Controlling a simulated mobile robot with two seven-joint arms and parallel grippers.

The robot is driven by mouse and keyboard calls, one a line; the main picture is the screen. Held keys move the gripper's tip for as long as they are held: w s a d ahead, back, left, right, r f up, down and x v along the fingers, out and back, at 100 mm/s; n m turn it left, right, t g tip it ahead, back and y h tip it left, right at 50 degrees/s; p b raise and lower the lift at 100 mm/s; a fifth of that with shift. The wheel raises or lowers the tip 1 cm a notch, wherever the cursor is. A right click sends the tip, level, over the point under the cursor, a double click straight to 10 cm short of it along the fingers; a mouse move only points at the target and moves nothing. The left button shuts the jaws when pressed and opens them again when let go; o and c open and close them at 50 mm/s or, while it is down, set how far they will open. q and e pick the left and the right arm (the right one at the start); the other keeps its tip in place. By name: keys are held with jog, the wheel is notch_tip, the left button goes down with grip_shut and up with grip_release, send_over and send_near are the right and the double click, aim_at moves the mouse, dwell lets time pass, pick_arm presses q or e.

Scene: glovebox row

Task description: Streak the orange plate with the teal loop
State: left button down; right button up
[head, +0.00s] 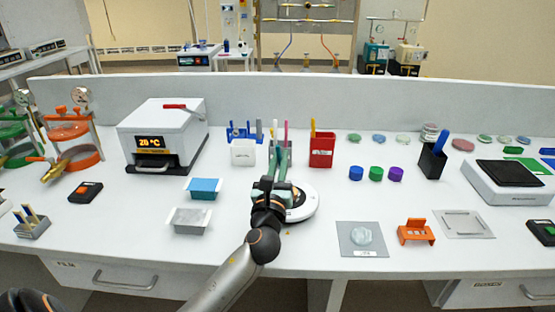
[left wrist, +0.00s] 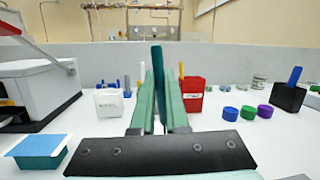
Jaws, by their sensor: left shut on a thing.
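My left gripper (head: 278,150) reaches over the middle of the bench, and its green fingers are shut on an upright dark teal stick, the teal loop (left wrist: 158,75). The stick stands up between the fingertips (left wrist: 158,100) in the left wrist view; its lower end is hidden by the gripper. I cannot pick out an orange plate for sure. Several small round dishes (head: 463,145) lie along the back right, one of them pinkish. A clear dish (head: 361,236) sits on a grey mat at the front right. My right gripper is not in view.
A white round device (head: 303,203) is beneath my left gripper. A white holder (head: 243,153) and a red holder (head: 322,151) stand behind it. An orange stand (head: 416,232), coloured caps (head: 376,174) and a black holder (head: 432,162) are to the right. Blue and grey boxes (head: 204,189) are left.

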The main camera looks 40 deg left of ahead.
pick_arm(q)
jog(key=shift+w+d+p, duration=0.35)
jog(key=shift+w+d, duration=0.3)
jog(key=shift+d, duration=0.35)
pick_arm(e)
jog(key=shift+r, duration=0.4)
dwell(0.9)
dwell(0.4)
pick_arm(q)
notch_tip(320, 180, up, 6)
jog(key=p, duration=0.6)
jog(key=shift+p, duration=0.35)
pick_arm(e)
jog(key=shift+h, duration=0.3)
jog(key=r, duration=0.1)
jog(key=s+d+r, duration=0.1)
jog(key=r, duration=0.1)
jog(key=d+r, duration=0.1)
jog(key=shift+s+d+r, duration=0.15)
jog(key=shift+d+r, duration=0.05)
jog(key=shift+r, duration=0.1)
pick_arm(q)
jog(key=shift+s, duration=0.1)
